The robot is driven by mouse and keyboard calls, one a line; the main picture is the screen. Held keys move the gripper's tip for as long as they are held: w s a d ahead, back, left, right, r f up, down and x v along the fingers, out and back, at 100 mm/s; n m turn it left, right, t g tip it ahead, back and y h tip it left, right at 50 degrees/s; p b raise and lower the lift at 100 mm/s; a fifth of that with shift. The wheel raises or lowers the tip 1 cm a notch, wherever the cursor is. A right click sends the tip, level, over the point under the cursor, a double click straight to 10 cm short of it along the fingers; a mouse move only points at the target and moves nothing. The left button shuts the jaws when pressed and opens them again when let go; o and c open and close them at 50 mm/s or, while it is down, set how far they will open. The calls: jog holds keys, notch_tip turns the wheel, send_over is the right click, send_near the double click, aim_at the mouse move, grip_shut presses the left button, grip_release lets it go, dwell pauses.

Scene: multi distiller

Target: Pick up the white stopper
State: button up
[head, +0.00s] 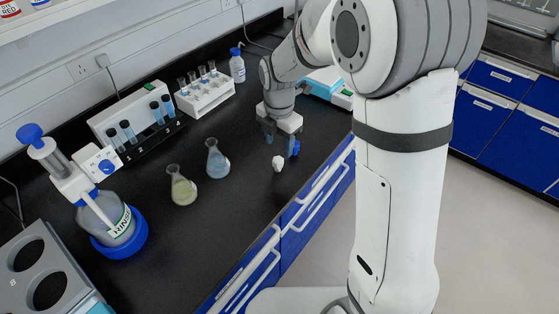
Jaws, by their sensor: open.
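The white stopper (278,163) is a small white piece lying on the black bench top near its front edge, in the middle of the head view. My gripper (281,144) is just above and behind it in the picture, pointing down. Its fingers are spread apart, and I see nothing held between them. The stopper appears apart from the fingers. A small blue piece (294,148) shows at the right finger; I cannot tell whether it is part of the finger or a separate object.
Flasks with yellow liquid (184,189) and blue liquid (217,162) stand to the left. A turquoise-and-white instrument (328,84) stands behind my gripper. Bench between flasks and stopper is clear.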

aim_at(278, 160)
jog(key=f, duration=0.3)
jog(key=f+p, duration=0.1)
jog(key=f, duration=0.3)
jog(key=shift+s+a+f, duration=0.15)
jog(key=shift+s+f, duration=0.05)
jog(key=shift+f, duration=0.05)
jog(key=shift+c, duration=0.5)
jog(key=c, duration=0.9)
